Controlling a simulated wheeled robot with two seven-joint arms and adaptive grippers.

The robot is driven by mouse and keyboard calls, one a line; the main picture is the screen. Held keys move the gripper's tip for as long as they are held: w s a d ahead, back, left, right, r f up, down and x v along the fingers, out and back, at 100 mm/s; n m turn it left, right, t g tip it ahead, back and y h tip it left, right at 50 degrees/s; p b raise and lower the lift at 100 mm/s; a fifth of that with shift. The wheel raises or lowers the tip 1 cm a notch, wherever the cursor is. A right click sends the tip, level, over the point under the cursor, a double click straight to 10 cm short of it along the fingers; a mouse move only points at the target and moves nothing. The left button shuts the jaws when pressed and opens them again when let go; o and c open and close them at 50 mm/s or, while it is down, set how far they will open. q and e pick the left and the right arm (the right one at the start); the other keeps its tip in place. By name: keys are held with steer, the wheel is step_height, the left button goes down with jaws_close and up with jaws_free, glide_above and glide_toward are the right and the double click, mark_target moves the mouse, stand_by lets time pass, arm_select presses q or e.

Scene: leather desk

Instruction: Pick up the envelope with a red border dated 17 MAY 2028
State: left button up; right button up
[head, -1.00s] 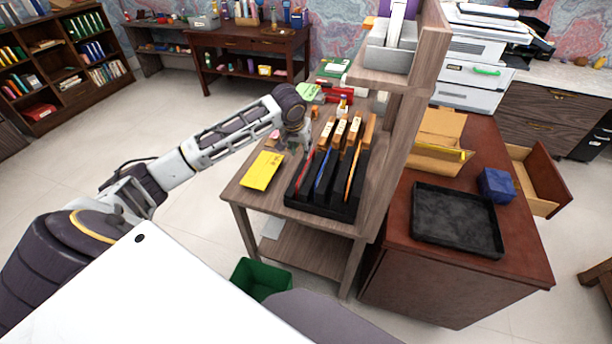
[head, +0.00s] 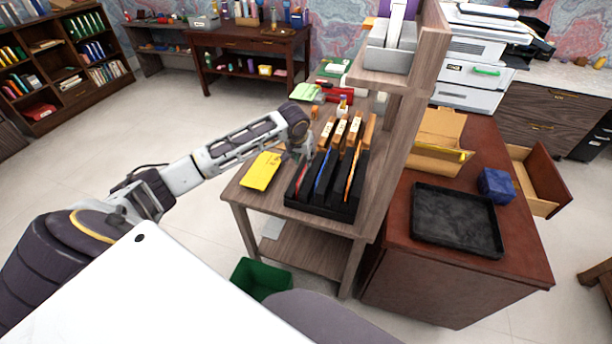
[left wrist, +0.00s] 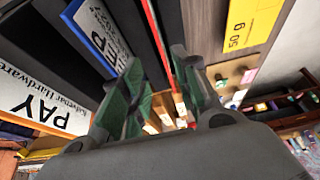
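A black sorter (head: 324,206) on the wooden stand holds envelopes upright in slots. The red-bordered envelope (head: 304,178) is in its leftmost slot, with a blue-edged one (head: 325,172) and an orange-edged one (head: 353,172) to the right. No date is readable. My left gripper (head: 303,155) is at the far end of the red envelope. In the left wrist view, the fingers (left wrist: 157,62) are spread, with the red edge (left wrist: 154,35) between them; whether they touch it is unclear. The blue-bordered envelope (left wrist: 98,35) shows left of the fingers there. My right gripper is out of view.
The stand's tall side panel (head: 405,130) rises on the right. A black tray (head: 455,220) and blue box (head: 496,185) sit on the desk beyond.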

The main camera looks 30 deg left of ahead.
arm_select(q)
steer(key=shift+x, duration=1.05)
glide_above(306, 175)
steer(key=shift+a+f+p, duration=0.15)
steer(key=shift+f+p, duration=0.15)
steer(key=shift+f, duration=2)
jaws_close()
